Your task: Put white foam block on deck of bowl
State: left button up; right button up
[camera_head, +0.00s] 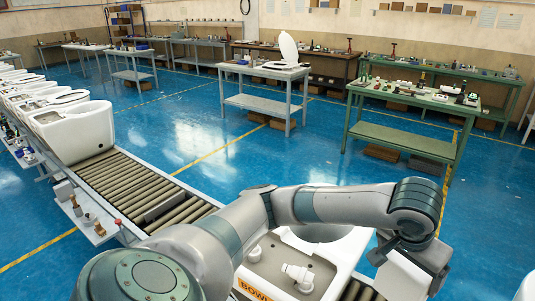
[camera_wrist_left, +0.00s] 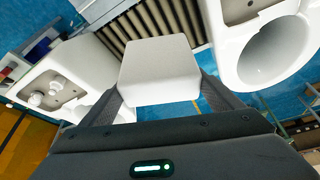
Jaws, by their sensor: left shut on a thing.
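The white foam block (camera_head: 402,276) hangs below my left gripper (camera_head: 412,256) at the lower right of the head view. In the left wrist view the foam block (camera_wrist_left: 158,62) sits between the two dark fingers of my left gripper (camera_wrist_left: 162,84), which is shut on it. The bowl (camera_head: 345,249) stands on the conveyor, left of the block and partly hidden behind my left arm. Its deck (camera_head: 267,266) carries white fittings (camera_head: 298,274) and an orange label. The block is apart from the deck. My right gripper is not in view.
The roller conveyor (camera_head: 140,190) runs back to the left, with several white toilets (camera_head: 75,130) on it. A side shelf (camera_head: 92,222) with small parts runs along it. Workbenches (camera_head: 405,145) stand farther back. Blue floor lies open between them.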

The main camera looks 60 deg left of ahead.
aim_at(274, 262)
jog(key=k+j, duration=0.2)
jog(key=j, duration=0.15)
jog(key=k+j, duration=0.2)
jog(key=j, duration=0.15)
jog(key=k+j, duration=0.2)
jog(key=j, duration=0.15)
jog(key=k+j+u, duration=0.1)
jog(key=j, duration=0.25)
jog(key=k+j, duration=0.25)
jog(key=j, duration=0.15)
